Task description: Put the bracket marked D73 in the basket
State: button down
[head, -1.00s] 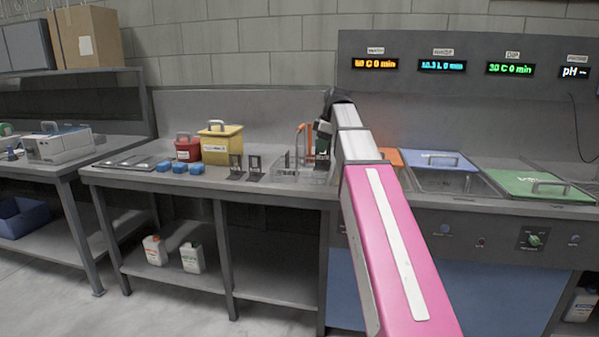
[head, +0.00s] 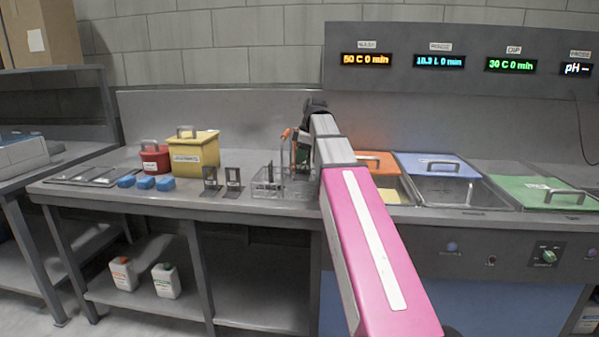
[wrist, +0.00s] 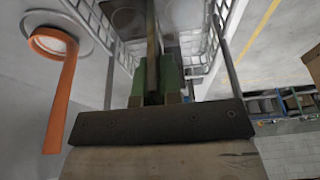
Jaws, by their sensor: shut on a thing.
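My gripper (head: 303,152) is shut on a dark, thin piece that looks like a bracket. In the wrist view the piece (wrist: 152,45) stands between the green fingers of my gripper (wrist: 154,82); no marking on it is readable. The clear-looking wire basket (head: 268,188) stands on the bench below and beside my gripper. In the wrist view its mesh wall (wrist: 97,20) lies beyond the fingers. I cannot tell whether the piece touches the basket. Two more dark brackets stand left of the basket, one here (head: 210,180) and one nearer it (head: 233,181); their labels are too small to read.
An orange hook (wrist: 62,85) rises close beside my gripper. Blue blocks (head: 145,182), a yellow bin (head: 194,155) and a red bin (head: 155,160) stand left on the bench. Orange (head: 375,162), blue (head: 437,163) and green (head: 545,192) tank lids lie right.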

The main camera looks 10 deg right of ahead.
aim_at(301, 174)
jog(key=shift+f, duration=2.55)
jog(key=shift+f, duration=0.1)
jog(key=c, duration=1.3)
grip_release()
jog(key=v, duration=1.2)
